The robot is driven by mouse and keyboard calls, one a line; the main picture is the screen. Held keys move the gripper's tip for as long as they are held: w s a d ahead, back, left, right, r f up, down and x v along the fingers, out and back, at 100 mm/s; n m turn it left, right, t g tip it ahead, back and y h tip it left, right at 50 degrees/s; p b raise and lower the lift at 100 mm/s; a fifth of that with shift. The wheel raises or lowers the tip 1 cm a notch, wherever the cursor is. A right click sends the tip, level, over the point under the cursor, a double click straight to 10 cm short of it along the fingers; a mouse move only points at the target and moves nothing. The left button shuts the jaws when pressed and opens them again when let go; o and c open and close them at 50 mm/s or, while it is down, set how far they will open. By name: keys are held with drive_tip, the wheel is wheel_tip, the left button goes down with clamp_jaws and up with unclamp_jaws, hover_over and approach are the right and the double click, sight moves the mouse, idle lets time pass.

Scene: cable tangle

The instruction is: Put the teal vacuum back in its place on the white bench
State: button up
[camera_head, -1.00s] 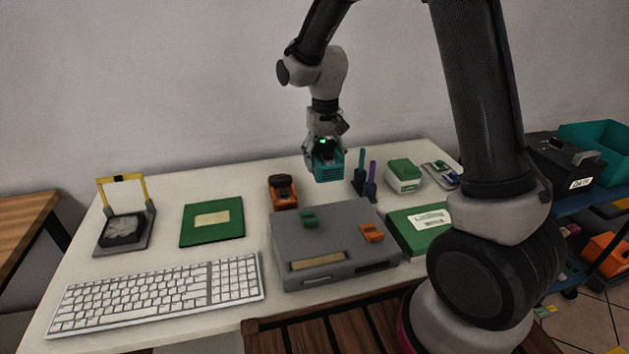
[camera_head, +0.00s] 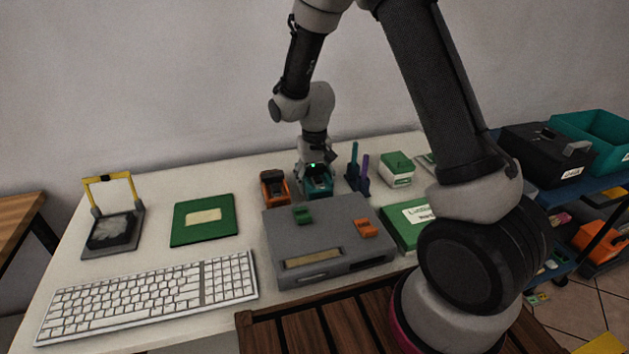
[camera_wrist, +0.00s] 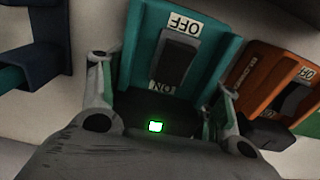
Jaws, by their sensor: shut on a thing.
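The teal vacuum (camera_head: 318,182) is at the back of the white bench (camera_head: 170,192), just behind the grey box and to the right of an orange device of similar shape. It also shows in the wrist view (camera_wrist: 146,50), with an OFF/ON rocker switch on its face. My gripper (camera_head: 314,172) comes down on it from above. In the wrist view its two fingers lie along both sides of the teal body, shut on it. The vacuum is at or very near the bench top; its underside is hidden, so contact is unclear.
The orange device (camera_head: 275,187) stands close beside the vacuum. The grey box (camera_head: 328,240) is in front. A dark blue holder with tools (camera_head: 358,178) stands close on the right. A green-white box (camera_head: 397,169), green book (camera_head: 204,220) and white keyboard (camera_head: 150,295) lie around.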

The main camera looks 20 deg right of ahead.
sight(315, 168)
drive_tip(key=o, duration=0.9)
drive_tip(key=shift+f, duration=0.1)
wheel_tip(315, 168, up, 12)
drive_tip(key=shift+r, duration=0.25)
drive_tip(key=s+d+r+t, duration=0.3)
drive_tip(key=s+d+r, duration=0.9)
drive_tip(key=s+r, duration=0.4)
drive_tip(key=shift+t, duration=0.6)
drive_tip(key=s+d, duration=0.1)
drive_tip(key=s, duration=0.2)
drive_tip(key=s+d, duration=0.1)
drive_tip(key=s, duration=0.3)
drive_tip(key=s+d, duration=0.1)
drive_tip(key=s, duration=0.3)
drive_tip(key=shift+r, duration=0.1)
drive_tip(key=shift+w, duration=0.1)
